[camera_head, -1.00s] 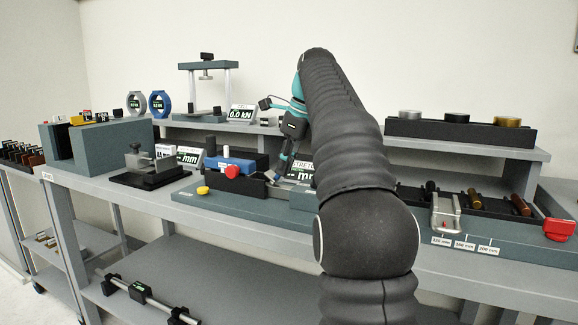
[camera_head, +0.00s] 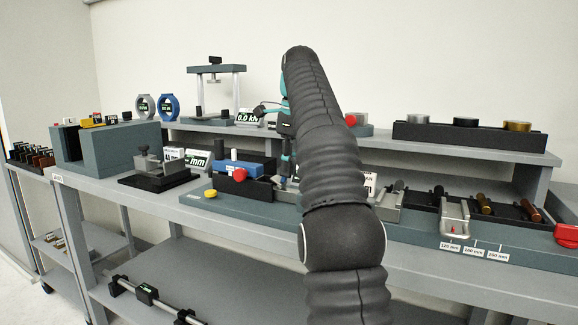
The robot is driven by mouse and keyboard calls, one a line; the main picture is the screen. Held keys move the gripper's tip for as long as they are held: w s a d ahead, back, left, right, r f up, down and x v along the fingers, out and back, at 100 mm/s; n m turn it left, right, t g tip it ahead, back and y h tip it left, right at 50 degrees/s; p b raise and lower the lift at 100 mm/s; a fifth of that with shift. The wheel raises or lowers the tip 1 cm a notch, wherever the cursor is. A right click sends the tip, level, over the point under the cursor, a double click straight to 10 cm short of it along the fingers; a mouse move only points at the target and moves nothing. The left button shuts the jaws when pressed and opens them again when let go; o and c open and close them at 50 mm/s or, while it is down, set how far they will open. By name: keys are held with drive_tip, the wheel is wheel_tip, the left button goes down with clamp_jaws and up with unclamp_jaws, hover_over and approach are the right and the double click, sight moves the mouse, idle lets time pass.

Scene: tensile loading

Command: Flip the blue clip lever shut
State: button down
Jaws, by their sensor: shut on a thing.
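A blue block-shaped piece (camera_head: 238,169) with a white upright peg and a red round knob (camera_head: 240,174) sits on the long grey-green fixture (camera_head: 232,207) on the bench. I cannot make out the clip lever itself. My gripper (camera_head: 285,178) points down just right of the blue piece, low over the same fixture. It is partly hidden by my own arm. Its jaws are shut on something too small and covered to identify. I cannot tell whether the gripper touches the blue piece.
A yellow knob (camera_head: 210,193) is at the fixture's front left. A grey clamp on a black base (camera_head: 157,180) stands further left. A rack with several rods (camera_head: 483,206) lies to the right. A raised shelf (camera_head: 375,141) runs behind.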

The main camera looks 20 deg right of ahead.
drive_tip(key=c, duration=1.2)
unclamp_jaws()
drive_tip(key=shift+f, duration=0.1)
drive_tip(key=shift+s, duration=0.1)
